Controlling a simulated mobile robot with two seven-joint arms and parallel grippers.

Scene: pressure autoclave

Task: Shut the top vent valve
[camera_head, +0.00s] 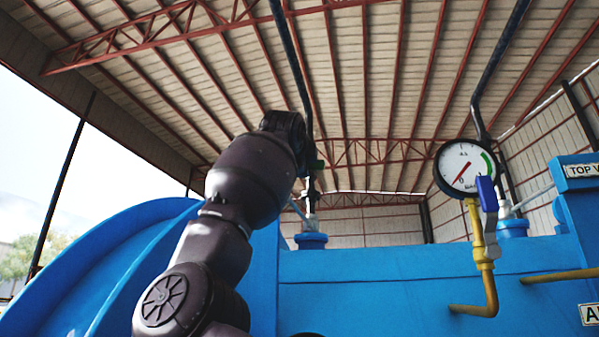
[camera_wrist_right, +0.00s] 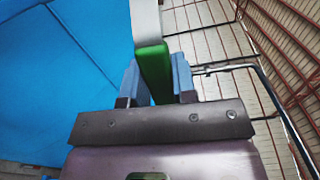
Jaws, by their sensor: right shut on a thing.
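A green valve handle (camera_wrist_right: 152,70) with a pale grey upper part is between the fingers of my right gripper (camera_wrist_right: 156,66) in the right wrist view. The gripper is shut on this handle. In the head view my right arm reaches up in the middle and hides most of the gripper. A small bit of the green handle (camera_head: 318,164) shows just right of it, by a dark pipe (camera_head: 298,75) above a blue fitting (camera_head: 311,240). My left gripper is not in view.
A pressure gauge (camera_head: 465,167) stands on a yellow pipe (camera_head: 490,285) with a blue lever (camera_head: 487,194) beside it. The blue autoclave body (camera_head: 380,265) fills the lower part. A second dark pipe (camera_head: 497,65) rises at the right. There is open air between the pipes.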

